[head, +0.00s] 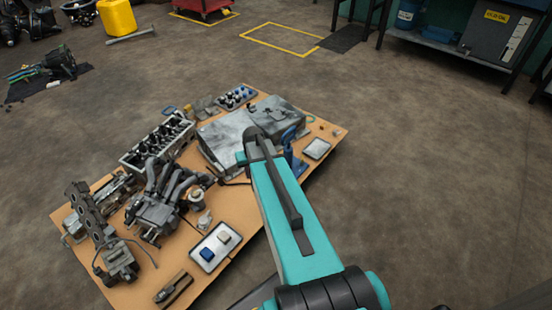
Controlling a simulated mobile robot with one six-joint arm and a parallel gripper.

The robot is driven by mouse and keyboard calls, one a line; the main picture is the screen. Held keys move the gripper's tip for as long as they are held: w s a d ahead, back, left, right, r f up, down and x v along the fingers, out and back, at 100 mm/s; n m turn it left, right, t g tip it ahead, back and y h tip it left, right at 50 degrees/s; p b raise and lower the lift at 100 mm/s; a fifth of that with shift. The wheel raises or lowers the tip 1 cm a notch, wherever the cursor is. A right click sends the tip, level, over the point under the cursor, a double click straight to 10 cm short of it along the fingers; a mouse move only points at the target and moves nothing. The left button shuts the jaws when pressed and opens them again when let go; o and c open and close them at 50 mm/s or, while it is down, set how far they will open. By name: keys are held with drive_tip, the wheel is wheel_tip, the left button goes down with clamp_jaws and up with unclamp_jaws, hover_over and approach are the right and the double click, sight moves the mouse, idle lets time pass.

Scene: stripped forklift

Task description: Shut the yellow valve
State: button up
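I cannot pick out a yellow valve for certain in the head view. My gripper does not show.
The tan board (240,196) carries an engine block (160,140), grey manifold pipes, a large grey housing (222,140) and a white tray (205,262) with blue and cream blocks. A yellow canister (117,17) stands behind. Open floor lies to the right.

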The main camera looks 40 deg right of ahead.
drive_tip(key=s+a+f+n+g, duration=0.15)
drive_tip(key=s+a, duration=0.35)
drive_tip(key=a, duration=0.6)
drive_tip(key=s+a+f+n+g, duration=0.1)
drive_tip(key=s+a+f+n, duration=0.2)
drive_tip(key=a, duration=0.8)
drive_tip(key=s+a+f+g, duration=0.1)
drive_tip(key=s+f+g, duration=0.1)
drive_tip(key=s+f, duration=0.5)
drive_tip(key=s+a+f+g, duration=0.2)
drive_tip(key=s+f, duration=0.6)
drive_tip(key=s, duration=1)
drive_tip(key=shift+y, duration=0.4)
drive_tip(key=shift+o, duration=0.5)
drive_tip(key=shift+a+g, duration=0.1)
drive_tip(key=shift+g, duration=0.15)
